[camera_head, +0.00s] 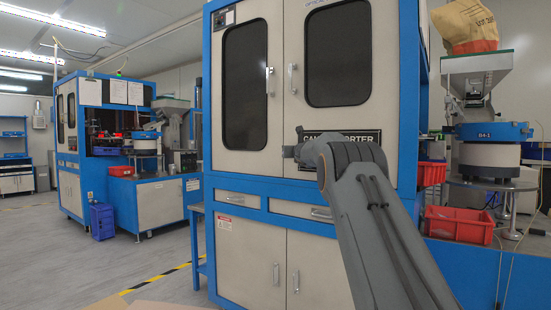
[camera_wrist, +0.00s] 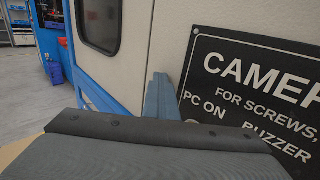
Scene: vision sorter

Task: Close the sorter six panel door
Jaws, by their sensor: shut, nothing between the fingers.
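The sorter (camera_head: 237,185) is a blue-framed cabinet with two pale upper doors. Its left door (camera_head: 220,159) and right door (camera_head: 297,112) each have a dark window and a handle along their shared middle edge. Both look shut or nearly so; a small gap cannot be judged. My gripper (camera_head: 290,152) is shut and empty, at the lower left part of the right door, beside the black sign (camera_head: 375,136). Whether it touches the door is unclear. In the wrist view the fingers (camera_wrist: 160,97) stand just left of the sign, partly hidden by my wrist.
A second blue machine (camera_head: 150,200) stands at the left, with clear floor (camera_head: 60,260) in front. At the right are a feeder (camera_head: 487,130) and a red bin (camera_head: 460,226). Drawers (camera_head: 237,198) and lower doors (camera_head: 245,250) lie beneath the upper doors.

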